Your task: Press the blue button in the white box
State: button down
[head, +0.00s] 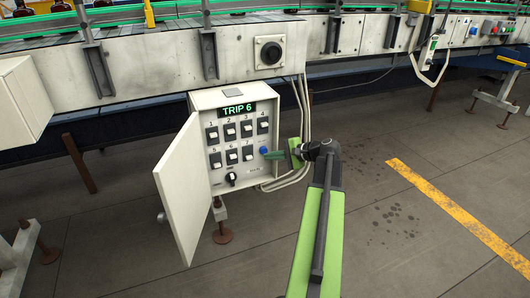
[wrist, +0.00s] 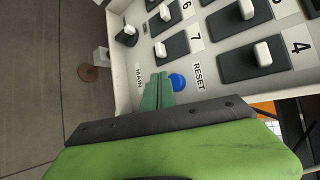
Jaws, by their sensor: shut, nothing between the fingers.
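The white box (head: 259,187) hangs below the conveyor with its door (head: 182,196) swung open to the left. The blue button (head: 264,150) is on the right side of its panel. In the wrist view the blue button (wrist: 177,82) sits beside the RESET label. My gripper (head: 268,155) reaches in from the right, its green fingers shut and empty. In the wrist view the fingertips (wrist: 159,76) are just left of the button, partly overlapping its edge. I cannot tell whether they touch the button or the panel.
Conduits (head: 304,120) run along the box's right side. A conveyor (head: 150,62) spans the back. The floor at right is open, with a yellow stripe (head: 455,215).

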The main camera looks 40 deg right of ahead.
jog(key=shift+w+d, duration=0.15)
jog(key=shift+w, duration=0.35)
jog(key=shift+w+d, duration=0.15)
jog(key=shift+w, duration=0.25)
dwell(0.7)
jog(key=shift+s, duration=0.1)
jog(key=shift+s+a, duration=0.3)
jog(key=shift+s, duration=0.45)
jog(key=shift+s+a, duration=0.3)
jog(key=shift+s, duration=0.45)
jog(key=shift+s+a, duration=0.35)
jog(key=shift+s, duration=0.45)
jog(key=shift+s+a, duration=0.3)
jog(key=shift+s, duration=0.45)
